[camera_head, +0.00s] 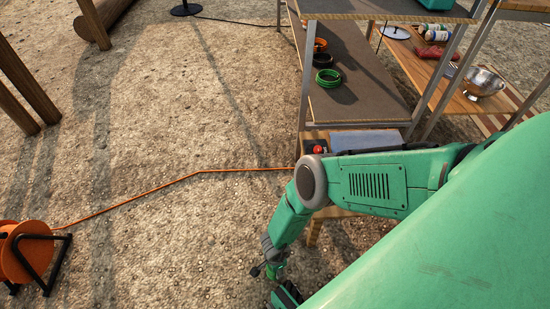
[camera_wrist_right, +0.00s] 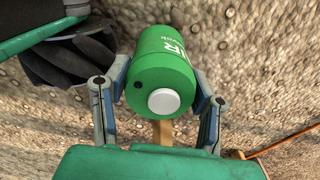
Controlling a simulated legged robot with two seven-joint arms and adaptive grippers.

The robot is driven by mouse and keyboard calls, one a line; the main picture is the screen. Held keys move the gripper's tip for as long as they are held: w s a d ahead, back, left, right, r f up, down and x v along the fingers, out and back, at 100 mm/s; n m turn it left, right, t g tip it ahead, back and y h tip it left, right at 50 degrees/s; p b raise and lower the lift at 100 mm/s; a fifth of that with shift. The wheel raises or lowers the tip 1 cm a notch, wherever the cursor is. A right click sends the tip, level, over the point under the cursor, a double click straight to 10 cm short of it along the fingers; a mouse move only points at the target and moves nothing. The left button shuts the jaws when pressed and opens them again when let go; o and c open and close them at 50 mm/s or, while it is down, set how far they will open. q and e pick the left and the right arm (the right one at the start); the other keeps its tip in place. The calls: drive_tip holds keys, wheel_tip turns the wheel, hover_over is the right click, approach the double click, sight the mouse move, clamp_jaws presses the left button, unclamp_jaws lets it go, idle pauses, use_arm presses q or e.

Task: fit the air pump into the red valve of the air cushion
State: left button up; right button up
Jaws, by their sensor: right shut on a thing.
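My right gripper (camera_wrist_right: 161,92) is shut on a green cylinder (camera_wrist_right: 163,58) with white lettering and a white round button, which looks like the air pump. The two fingers grip its sides. In the head view my right arm reaches down from the right, and a bit of green (camera_head: 275,271) shows at the right gripper (camera_head: 268,264), low over the gravel. My left gripper is not recognisable in either view. I cannot make out the air cushion or its red valve for sure.
An orange cable reel (camera_head: 33,252) stands at the lower left, its orange cable (camera_head: 150,191) running to the bench. A shelf (camera_head: 350,75) holds coiled cables (camera_head: 328,78). A small red knob (camera_head: 318,150) shows behind my arm. A dark ribbed thing (camera_wrist_right: 75,52) is close left of the pump. Open gravel lies left.

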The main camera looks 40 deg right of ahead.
wheel_tip(320, 180, up, 35)
drive_tip(key=p, duration=2.7)
drive_tip(key=shift+f, duration=0.2)
drive_tip(key=w+d+b, duration=0.4)
drive_tip(key=d+b, duration=0.4)
drive_tip(key=d, duration=0.5)
drive_tip(key=w+d+b, duration=0.3)
drive_tip(key=d+b, duration=0.5)
drive_tip(key=d, duration=0.4)
drive_tip(key=shift+w+d, duration=0.4)
